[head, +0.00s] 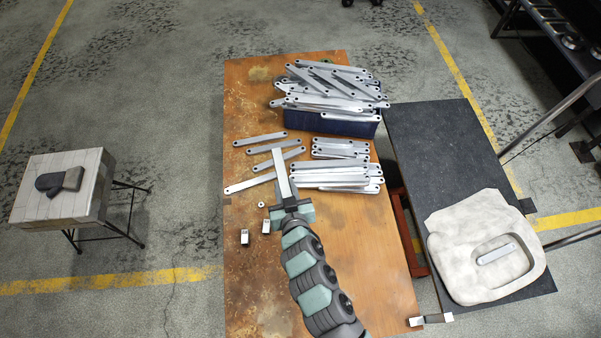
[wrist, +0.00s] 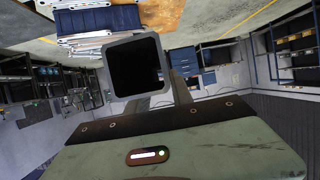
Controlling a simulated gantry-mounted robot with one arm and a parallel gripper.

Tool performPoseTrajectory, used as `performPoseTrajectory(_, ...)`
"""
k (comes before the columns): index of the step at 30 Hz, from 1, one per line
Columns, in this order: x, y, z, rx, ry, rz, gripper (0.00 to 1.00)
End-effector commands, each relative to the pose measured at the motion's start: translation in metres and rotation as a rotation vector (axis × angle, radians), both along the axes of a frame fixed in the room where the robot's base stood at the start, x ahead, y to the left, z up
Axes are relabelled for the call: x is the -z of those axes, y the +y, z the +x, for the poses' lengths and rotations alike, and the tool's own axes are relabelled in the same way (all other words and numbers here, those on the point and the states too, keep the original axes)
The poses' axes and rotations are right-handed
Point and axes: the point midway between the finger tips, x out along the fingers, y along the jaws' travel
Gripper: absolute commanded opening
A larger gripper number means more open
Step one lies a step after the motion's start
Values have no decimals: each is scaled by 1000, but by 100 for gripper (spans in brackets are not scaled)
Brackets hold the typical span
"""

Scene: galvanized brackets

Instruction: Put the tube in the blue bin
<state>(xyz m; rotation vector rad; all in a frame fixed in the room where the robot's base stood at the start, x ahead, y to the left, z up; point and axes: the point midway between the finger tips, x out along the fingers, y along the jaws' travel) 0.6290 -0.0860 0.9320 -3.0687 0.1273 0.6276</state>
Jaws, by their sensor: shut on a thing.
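A square hollow metal tube (head: 282,172) points away from my gripper (head: 289,203) over the middle of the brown table. My gripper is shut on it at its near end. In the wrist view the open square end of the tube (wrist: 137,68) faces the camera, dark inside. The blue bin (head: 318,123) stands at the far part of the table, heaped with grey brackets. The bin also shows in the wrist view (wrist: 100,18) at the top. The tube's far end lies short of the bin in the head view; its exact height cannot be told.
Loose brackets (head: 262,139) lie left of the tube, and stacked brackets (head: 335,176) lie right of it. Small metal pieces (head: 245,237) sit left of my arm. A dark side table (head: 430,135) holds a pale moulded tray (head: 455,255). The table's (head: 255,290) front left is clear.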

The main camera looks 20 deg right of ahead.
Motion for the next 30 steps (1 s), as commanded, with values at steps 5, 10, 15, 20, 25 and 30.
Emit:
performPoseTrajectory(5,97,-30,8,33,0,0,0)
performPoseTrajectory(10,165,-58,14,62,-6,2,0)
performPoseTrajectory(15,218,-79,17,87,-8,6,0)
performPoseTrajectory(20,242,-91,18,101,-12,7,0)
performPoseTrajectory(25,259,-95,18,106,-11,8,0)
performPoseTrajectory(30,301,-95,18,107,-9,8,0)
